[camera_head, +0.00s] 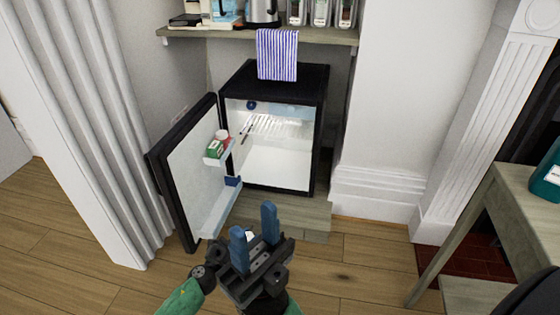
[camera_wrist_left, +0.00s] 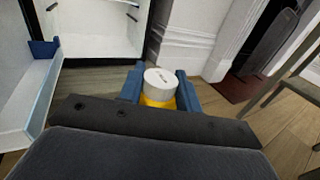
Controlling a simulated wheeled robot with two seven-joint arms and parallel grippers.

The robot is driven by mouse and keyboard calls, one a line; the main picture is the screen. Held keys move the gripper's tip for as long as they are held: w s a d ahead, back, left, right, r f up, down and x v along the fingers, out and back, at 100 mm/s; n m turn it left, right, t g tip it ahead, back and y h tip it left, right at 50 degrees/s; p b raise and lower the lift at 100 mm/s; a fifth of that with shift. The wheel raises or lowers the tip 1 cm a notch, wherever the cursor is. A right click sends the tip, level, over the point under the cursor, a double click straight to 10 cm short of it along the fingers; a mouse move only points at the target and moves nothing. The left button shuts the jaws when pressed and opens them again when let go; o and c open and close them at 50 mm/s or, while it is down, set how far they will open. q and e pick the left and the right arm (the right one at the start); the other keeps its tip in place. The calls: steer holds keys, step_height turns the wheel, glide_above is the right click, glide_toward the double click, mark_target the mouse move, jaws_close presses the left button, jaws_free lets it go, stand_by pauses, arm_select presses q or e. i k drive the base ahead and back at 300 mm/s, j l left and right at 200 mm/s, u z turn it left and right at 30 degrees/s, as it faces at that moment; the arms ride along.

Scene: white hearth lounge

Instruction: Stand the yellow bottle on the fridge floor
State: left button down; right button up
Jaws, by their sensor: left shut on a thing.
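The yellow bottle (camera_wrist_left: 158,101) with its white cap (camera_wrist_left: 161,77) stands between the blue fingers of my left gripper (camera_wrist_left: 160,88) in the left wrist view. The gripper is shut on it. In the head view my left gripper (camera_head: 254,225) is in front of the fridge, below its open doorway; only a small white bit, likely the cap, shows between the fingers, and the rest of the bottle is hidden. The black fridge (camera_head: 322,130) is open, and its white floor (camera_head: 275,174) looks bare. My right gripper is not in view.
The fridge door (camera_head: 180,165) stands open to the left, with a green and red carton (camera_head: 215,147) on its upper shelf. A striped towel (camera_head: 277,55) hangs over the fridge top from the shelf (camera_head: 330,37). A table (camera_head: 490,190) stands at the right.

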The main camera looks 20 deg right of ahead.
mark_target(282, 170)
steer(key=i+l, duration=1)
